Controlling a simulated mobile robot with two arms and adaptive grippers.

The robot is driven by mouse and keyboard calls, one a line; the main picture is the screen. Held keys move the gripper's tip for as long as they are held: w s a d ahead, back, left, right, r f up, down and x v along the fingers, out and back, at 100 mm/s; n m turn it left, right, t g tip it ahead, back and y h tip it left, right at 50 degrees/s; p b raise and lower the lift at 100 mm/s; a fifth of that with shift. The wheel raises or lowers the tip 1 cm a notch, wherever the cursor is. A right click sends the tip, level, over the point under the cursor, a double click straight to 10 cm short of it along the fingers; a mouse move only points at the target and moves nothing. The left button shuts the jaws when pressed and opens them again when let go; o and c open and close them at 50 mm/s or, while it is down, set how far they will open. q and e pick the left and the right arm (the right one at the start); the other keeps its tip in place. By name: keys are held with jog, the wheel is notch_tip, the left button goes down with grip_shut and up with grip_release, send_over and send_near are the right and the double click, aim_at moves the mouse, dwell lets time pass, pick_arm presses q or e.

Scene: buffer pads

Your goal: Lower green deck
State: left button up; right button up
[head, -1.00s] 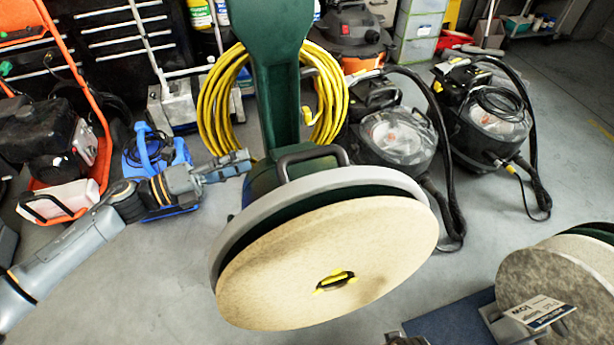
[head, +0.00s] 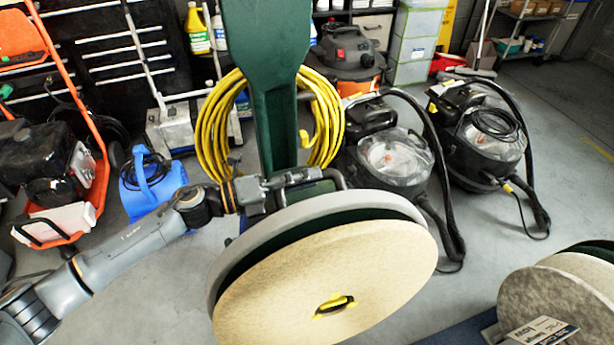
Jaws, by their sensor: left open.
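The green deck (head: 245,252) is the base of a floor machine, tilted up so that its cream pad (head: 290,285) faces me. The pad has a black and yellow centre piece (head: 334,306). A grey rim runs around the deck, and a dark green column rises behind it. A black bar handle (head: 336,179) sits on top. My left gripper (head: 298,179) is open at the left end of this handle, reaching in from the left above the rim. I cannot tell whether it touches the handle. My right gripper is not in view.
A yellow cable coil (head: 216,125) hangs on the column. Two black vacuum machines (head: 395,155) stand behind on the right, and a blue blower (head: 148,185) on the left. Other round pads (head: 560,290) with a label card (head: 540,332) are at lower right. Grey floor is open at right.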

pick_arm(q)
jog(key=shift+w+d, duration=0.1)
jog(key=shift+d, duration=0.2)
grip_shut()
jog(key=shift+f, duration=0.15)
